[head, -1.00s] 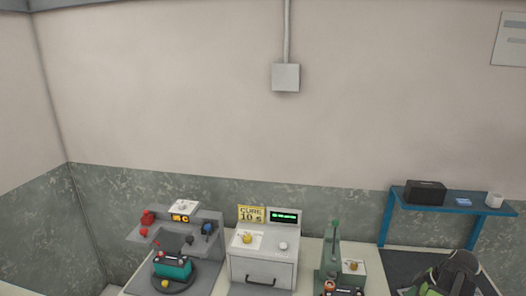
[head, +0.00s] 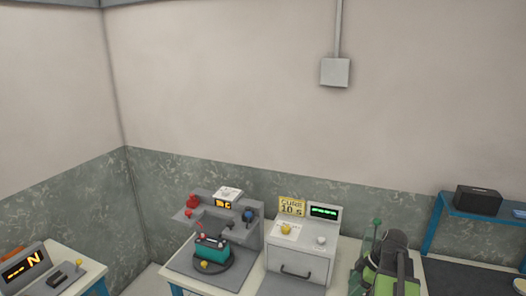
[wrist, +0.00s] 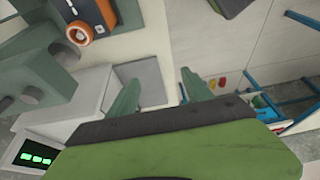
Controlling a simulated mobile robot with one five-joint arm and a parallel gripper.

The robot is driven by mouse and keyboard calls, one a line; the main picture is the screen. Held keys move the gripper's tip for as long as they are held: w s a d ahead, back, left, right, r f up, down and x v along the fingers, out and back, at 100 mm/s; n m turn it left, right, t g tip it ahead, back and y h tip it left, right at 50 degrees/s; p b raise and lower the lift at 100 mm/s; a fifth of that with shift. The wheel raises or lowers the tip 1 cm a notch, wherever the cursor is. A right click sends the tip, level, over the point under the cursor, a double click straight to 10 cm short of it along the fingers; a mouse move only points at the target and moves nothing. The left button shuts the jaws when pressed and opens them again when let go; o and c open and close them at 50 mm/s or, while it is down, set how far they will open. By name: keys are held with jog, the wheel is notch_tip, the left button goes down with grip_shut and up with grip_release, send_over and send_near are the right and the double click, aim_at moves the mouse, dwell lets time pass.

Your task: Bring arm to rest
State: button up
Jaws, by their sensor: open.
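My gripper (wrist: 160,90) shows in the wrist view with its two green fingers spread apart. Nothing is held between them. Behind the fingers is a pale surface with a light grey recessed tray. In the head view my green and dark arm (head: 392,265) is at the lower right, in front of the green lever machine (head: 377,235) and partly hiding it. The fingertips cannot be made out in the head view.
A teal battery (head: 211,249) sits on the round plate of the grey station (head: 248,228). The curing box (head: 298,262) with a green display stands right of it. A blue shelf (head: 460,212) is at right. Another console (head: 35,270) is at lower left.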

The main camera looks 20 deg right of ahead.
jog(key=w+a+f+m+g+h+b, duration=0.1)
jog(key=a+m, duration=0.4)
jog(key=a, duration=1)
jog(key=w+a+f+m+g+h+b, duration=0.1)
jog(key=a+m, duration=0.4)
jog(key=a, duration=1.1)
notch_tip(320, 180, down, 3)
jog(key=w+h, duration=0.1)
jog(key=w, duration=0.1)
jog(key=shift+w+r+m, duration=0.2)
jog(key=shift+w+m, duration=0.1)
jog(key=shift+m, duration=0.1)
jog(key=shift+d, duration=0.1)
